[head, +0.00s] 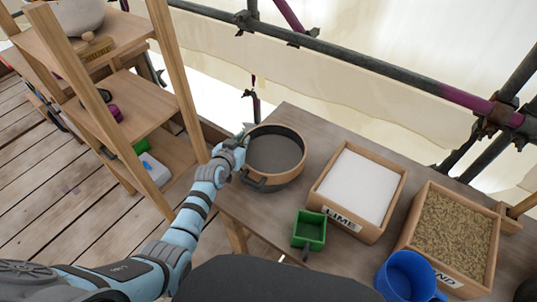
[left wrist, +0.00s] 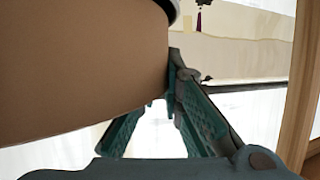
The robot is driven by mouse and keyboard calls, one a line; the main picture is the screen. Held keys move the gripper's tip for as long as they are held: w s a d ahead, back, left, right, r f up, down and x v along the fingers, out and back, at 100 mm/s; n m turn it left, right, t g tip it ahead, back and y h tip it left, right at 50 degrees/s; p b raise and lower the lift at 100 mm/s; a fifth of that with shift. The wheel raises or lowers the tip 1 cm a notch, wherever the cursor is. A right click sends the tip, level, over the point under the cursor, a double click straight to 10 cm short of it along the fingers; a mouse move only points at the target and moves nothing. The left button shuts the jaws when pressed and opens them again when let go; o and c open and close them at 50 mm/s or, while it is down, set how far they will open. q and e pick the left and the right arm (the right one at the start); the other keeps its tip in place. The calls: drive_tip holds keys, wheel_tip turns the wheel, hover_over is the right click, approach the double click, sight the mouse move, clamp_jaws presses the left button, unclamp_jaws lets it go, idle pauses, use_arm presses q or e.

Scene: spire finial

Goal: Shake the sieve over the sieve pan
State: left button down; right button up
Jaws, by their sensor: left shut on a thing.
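The sieve (head: 275,152) is a round wooden hoop with a dark mesh at the far left of the table in the head view. Its tan wooden wall (left wrist: 80,70) fills the left of the left wrist view. My left gripper (head: 241,150) is shut on the sieve's left side; its teal fingers (left wrist: 170,95) show at the hoop's edge. A dark handle (head: 254,184) shows low at the front of the sieve, seemingly part of the sieve pan, which is mostly hidden beneath. I cannot tell if sieve and pan touch. My right gripper is not in view.
To the right on the table (head: 292,115) stand a wooden box of white lime (head: 355,187), a box of sand (head: 452,237), a green scoop (head: 309,230) and a blue mug (head: 407,277). A wooden shelf (head: 137,105) stands at the left, scaffold pipes (head: 380,75) behind.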

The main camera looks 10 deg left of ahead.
use_arm(q)
drive_tip(key=shift+w+a+f, duration=0.1)
drive_tip(key=shift+w+a, duration=0.1)
drive_tip(key=shift+a, duration=0.3)
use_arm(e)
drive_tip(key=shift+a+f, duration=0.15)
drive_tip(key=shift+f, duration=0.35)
use_arm(q)
drive_tip(key=c, duration=1.7)
unclamp_jaws()
drive_tip(key=shift+o, duration=0.2)
